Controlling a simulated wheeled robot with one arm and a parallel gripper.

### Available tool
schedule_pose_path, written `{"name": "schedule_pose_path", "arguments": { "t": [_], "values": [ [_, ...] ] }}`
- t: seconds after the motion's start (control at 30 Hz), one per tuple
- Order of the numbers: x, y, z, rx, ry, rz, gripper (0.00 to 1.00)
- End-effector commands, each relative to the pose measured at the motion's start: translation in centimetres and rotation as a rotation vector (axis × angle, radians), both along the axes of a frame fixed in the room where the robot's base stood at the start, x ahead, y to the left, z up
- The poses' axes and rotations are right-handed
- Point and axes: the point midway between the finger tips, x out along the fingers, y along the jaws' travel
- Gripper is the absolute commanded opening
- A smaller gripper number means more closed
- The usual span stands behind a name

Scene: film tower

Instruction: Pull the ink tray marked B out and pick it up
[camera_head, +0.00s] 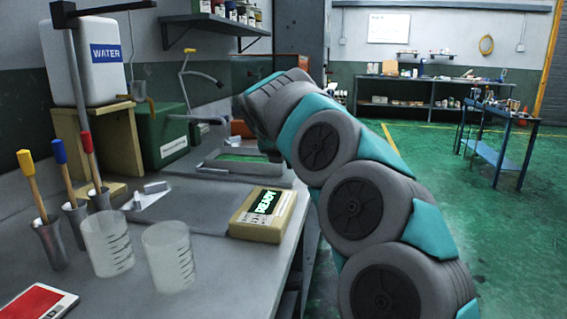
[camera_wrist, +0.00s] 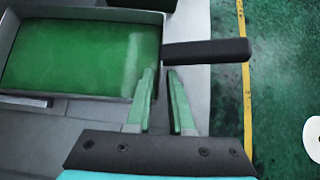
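A grey tray (camera_wrist: 85,105) with green liquid (camera_wrist: 80,55) in it lies at the upper left of the wrist view. It also shows on the bench in the head view (camera_head: 215,166), partly behind my arm. A dark bar like a handle (camera_wrist: 208,52) sticks out from the tray's right wall. No letter B is readable on it. My gripper (camera_wrist: 160,73) is open with a narrow, empty gap. Its fingertips are just below the bar's left end in the picture, beside the tray's right wall. Whether they touch either is unclear. My gripper is hidden in the head view.
Two clear beakers (camera_head: 170,257), a white water container (camera_head: 88,62) and a green box (camera_head: 160,135) stand to the left. The green floor right of the bench is open.

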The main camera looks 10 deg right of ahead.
Motion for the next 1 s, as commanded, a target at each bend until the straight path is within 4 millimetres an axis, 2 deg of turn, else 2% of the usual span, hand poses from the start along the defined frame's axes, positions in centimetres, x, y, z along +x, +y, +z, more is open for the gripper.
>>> {"name": "schedule_pose_path", "arguments": {
  "t": [0.03,0.17,1.0],
  "values": [
    [0.0,0.0,0.0,0.0,0.0,0.0,0.14],
    [0.0,0.01,0.0,0.0,0.0,0.0,0.0],
    [0.0,-0.01,0.04,0.0,-0.001,0.0,0.0]
  ]
}}
